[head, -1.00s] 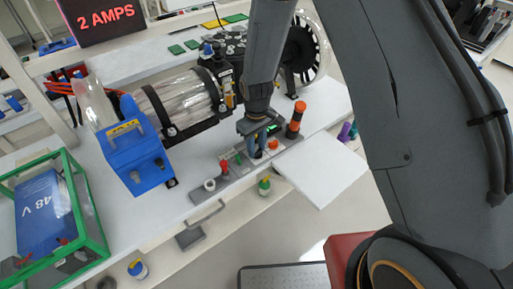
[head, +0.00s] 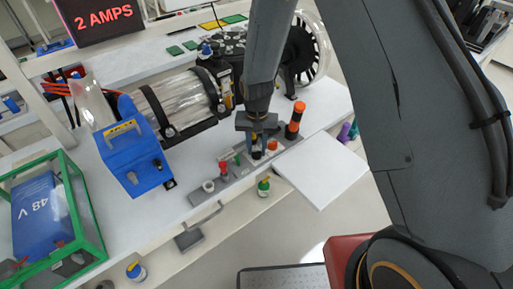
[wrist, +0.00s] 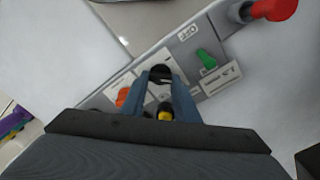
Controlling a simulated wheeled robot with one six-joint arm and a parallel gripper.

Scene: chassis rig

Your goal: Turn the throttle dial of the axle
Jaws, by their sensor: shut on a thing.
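The grey control panel (head: 238,177) lies along the front edge of the white bench, and also crosses the wrist view (wrist: 215,82). My gripper (head: 257,152) points down at its middle. In the wrist view, my gripper's blue-grey fingers (wrist: 161,78) are shut on a black dial (wrist: 160,72), seen from above and partly hidden by them. A small yellow spot (wrist: 165,115) shows between the fingers. The axle assembly, with its clear cylinder (head: 182,101) and dark-spoked wheel (head: 306,48), stands behind the panel.
On the panel, a green switch (wrist: 206,60) and red lever (wrist: 274,9) are on one side of the dial; an orange button (wrist: 123,97) is on the other. An orange-black post (head: 295,120) stands at the panel's right end. A display (head: 100,17) reads "2 AMPS".

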